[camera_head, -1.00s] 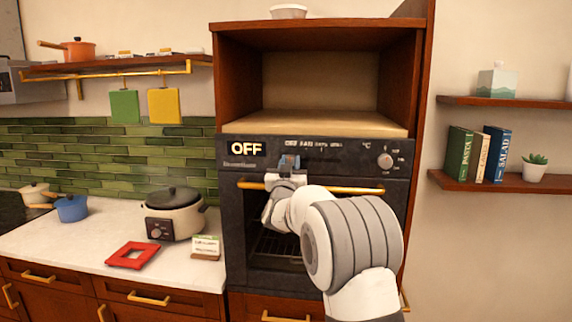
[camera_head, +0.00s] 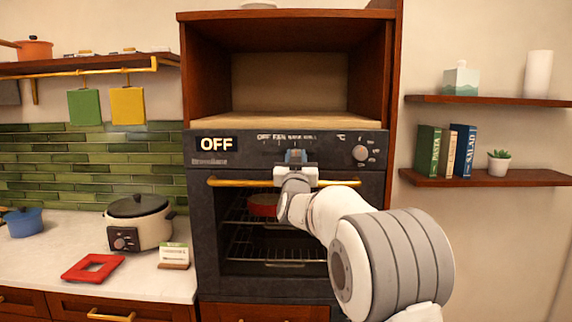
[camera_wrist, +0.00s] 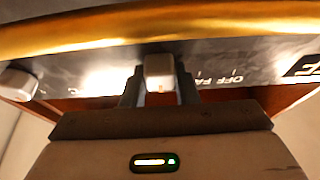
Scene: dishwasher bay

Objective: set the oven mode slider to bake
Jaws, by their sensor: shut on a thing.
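The oven's dark control panel (camera_head: 230,150) carries a lit display (camera_head: 216,144) reading OFF and a row of mode labels (camera_head: 287,137) starting with OFF and FAN. My gripper (camera_head: 296,157) is at the panel below the middle of that row, roughly under the third label. In the wrist view, my gripper (camera_wrist: 158,92) is shut on the pale slider handle (camera_wrist: 158,70), one finger on each side. That view is upside down, and the fingers hide the labels past FAN. The handle's exact mark cannot be read.
A brass oven handle (camera_head: 230,182) runs just below the panel, close to my gripper. A round knob (camera_head: 360,153) sits right of the labels. A red dish (camera_head: 263,205) stands inside the oven. A slow cooker (camera_head: 140,222) stands on the counter at left.

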